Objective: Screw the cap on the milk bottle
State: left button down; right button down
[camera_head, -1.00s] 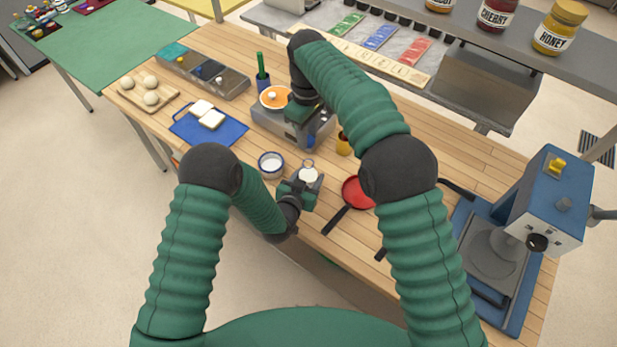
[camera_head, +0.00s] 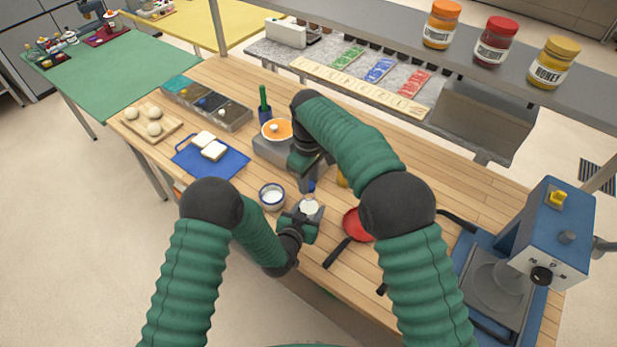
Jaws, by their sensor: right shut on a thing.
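The milk bottle (camera_head: 309,207), pale with a narrow neck, stands near the front edge of the wooden worktop. My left gripper (camera_head: 307,213) has its jaws around the bottle from the front. The blue cap (camera_head: 311,187) is just above or at the bottle's mouth. I cannot tell whether it touches the bottle. My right gripper (camera_head: 312,178) reaches down from behind the bottle and is shut on the cap. Its fingertips are small and partly hidden by its own wrist.
A bowl with white contents (camera_head: 271,197) stands just left of the bottle. A red pan (camera_head: 356,224) lies to the right. Behind are a grey appliance (camera_head: 272,152) with an orange dish and a yellow cup (camera_head: 342,180). A blue board (camera_head: 222,166) with bread lies at left.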

aim_at(309, 207)
dwell(0.4)
jog(key=shift+f, duration=0.85)
jog(key=shift+f, duration=0.55)
